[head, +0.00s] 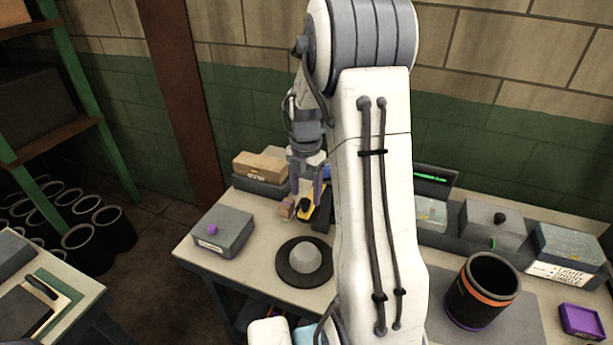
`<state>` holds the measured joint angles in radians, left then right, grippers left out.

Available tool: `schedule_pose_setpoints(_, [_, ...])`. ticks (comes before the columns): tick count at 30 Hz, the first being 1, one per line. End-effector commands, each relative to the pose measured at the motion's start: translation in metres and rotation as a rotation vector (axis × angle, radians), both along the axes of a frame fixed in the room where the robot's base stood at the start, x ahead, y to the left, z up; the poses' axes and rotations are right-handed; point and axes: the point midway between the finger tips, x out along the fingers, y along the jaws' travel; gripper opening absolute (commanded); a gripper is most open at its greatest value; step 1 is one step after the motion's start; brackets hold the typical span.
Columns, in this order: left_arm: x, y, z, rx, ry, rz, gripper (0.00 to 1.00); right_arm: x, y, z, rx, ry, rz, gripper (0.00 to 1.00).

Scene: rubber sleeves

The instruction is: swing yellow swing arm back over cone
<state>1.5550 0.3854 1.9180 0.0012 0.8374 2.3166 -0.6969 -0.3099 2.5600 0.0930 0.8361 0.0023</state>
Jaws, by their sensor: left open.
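The cone (305,257) is a light grey blunt stub standing on a dark round base (284,273) on the table. A small yellow part (304,213), which looks like the yellow swing arm, shows behind the cone, next to a dark block. Most of it is hidden by my gripper and my large white arm. My left gripper (307,188) points down with its fingers apart, just above and behind the yellow part. I see nothing held between the fingers, and I cannot tell whether they touch the yellow part. My right gripper is out of view.
A grey box with a purple knob (224,232) stands left of the cone. A cardboard box (260,166) lies behind it. Right of my arm are a black cylinder with an orange band (482,291), a grey box (492,224) and a purple tray (582,321).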

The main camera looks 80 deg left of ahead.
Motion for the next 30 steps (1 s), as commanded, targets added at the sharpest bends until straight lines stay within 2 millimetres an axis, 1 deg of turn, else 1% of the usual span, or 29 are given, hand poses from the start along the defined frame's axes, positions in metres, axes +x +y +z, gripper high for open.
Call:
schedule_pose_setpoints(1, [0.000,0.001,0.009,0.007,0.000,0.000,0.66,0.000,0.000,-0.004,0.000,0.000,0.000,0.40])
schedule_pose_setpoints(6, [0.001,0.001,0.044,0.006,-0.001,0.000,0.66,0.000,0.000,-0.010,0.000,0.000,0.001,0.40])
schedule_pose_setpoints(9, [0.001,0.001,0.061,0.005,-0.001,0.000,0.66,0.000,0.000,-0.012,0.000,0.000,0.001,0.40])
schedule_pose_setpoints(12, [0.001,0.001,0.074,0.005,-0.001,0.001,0.66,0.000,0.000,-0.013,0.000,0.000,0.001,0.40])
schedule_pose_setpoints(15, [0.001,0.000,0.081,0.002,-0.001,0.001,0.66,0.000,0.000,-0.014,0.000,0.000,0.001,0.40])
schedule_pose_setpoints(18, [0.001,0.000,0.084,0.000,-0.001,0.001,0.66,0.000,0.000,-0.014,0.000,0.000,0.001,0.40])
schedule_pose_setpoints(30, [0.001,0.000,0.084,0.000,-0.001,0.001,0.66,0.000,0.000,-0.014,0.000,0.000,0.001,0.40])
